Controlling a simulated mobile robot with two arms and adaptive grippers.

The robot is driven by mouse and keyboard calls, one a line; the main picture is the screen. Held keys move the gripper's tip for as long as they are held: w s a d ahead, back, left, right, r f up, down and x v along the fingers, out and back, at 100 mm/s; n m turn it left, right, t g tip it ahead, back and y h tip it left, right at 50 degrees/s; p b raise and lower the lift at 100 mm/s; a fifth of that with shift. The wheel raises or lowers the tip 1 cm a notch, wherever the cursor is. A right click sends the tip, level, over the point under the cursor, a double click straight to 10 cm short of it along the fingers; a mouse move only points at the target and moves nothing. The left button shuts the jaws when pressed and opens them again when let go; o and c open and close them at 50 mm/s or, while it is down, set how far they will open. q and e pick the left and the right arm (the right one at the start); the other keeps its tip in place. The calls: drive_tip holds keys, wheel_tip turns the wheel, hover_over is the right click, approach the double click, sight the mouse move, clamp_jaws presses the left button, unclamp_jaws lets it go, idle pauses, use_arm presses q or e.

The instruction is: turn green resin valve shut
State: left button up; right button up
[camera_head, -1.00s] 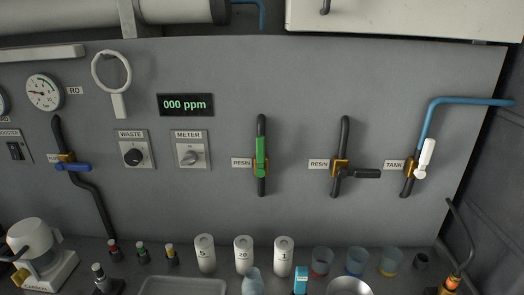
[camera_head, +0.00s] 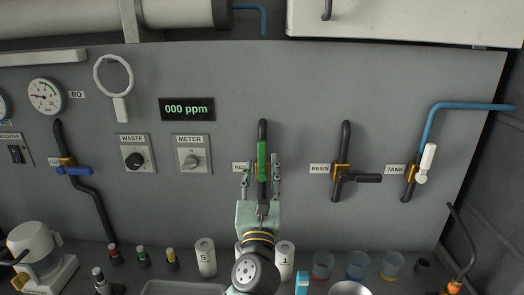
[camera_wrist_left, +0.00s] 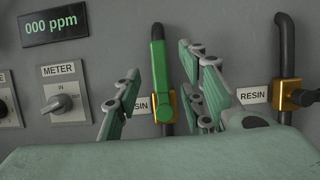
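The green resin valve handle (camera_head: 262,160) stands upright, in line with its black vertical pipe on the grey panel. My left gripper (camera_head: 262,172) is open, with one finger on each side of the handle and pipe. In the wrist view a gap shows between the left finger and the handle; contact cannot be told. The gripper covers much of the RESIN label. My right gripper is not in view.
A second RESIN valve with a black sideways handle (camera_head: 362,178) is to the right, then the TANK valve with a white handle (camera_head: 427,163). The METER knob (camera_head: 193,160) is to the left. Bottles and cups (camera_head: 323,266) line the counter below. The display (camera_head: 187,109) reads 000 ppm.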

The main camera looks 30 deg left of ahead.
sight(262, 155)
use_arm(q)
drive_tip(key=p+x, duration=0.1)
drive_tip(key=x, duration=0.5)
drive_tip(key=shift+w+a+r, duration=0.15)
drive_tip(key=shift+w+r, duration=0.05)
clamp_jaws()
idle(0.4)
